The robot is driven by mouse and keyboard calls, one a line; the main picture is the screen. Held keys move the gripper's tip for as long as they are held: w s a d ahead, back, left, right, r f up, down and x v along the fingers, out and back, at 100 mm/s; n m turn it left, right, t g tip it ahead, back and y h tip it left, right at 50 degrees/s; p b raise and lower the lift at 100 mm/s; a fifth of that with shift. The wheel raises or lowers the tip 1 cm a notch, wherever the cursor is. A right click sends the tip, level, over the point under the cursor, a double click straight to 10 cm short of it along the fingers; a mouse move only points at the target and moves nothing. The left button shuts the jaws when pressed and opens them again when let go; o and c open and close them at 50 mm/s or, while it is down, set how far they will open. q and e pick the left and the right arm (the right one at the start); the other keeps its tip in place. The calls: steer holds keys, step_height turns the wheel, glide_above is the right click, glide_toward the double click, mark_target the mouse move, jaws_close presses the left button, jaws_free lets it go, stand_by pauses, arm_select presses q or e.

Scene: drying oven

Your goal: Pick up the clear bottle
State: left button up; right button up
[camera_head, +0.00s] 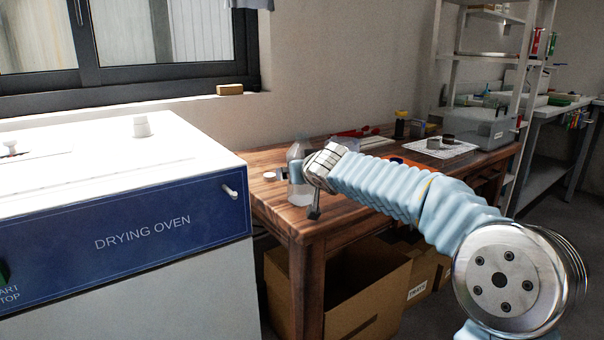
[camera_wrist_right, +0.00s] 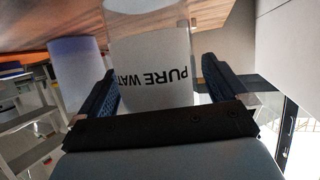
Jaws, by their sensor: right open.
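The clear bottle (camera_head: 297,152) stands on the wooden table near its left end, partly hidden by my right gripper in the head view. In the right wrist view the bottle (camera_wrist_right: 150,50) shows as a clear body with a white label reading "PURE WAT…", upside down in the picture. My right gripper (camera_head: 304,188) is open at the bottle, with one finger on each side; its fingers (camera_wrist_right: 158,85) also show in the wrist view. I cannot tell whether either finger touches the bottle. My left gripper is not in view.
The drying oven (camera_head: 142,232) stands left of the wooden table (camera_head: 345,213). A small white round thing (camera_head: 269,175) lies left of the bottle. Cardboard boxes (camera_head: 368,300) sit below the table. A pale bluish cylinder (camera_wrist_right: 80,72) stands beside my gripper in the wrist view.

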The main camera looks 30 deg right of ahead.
steer(key=c, duration=1.2)
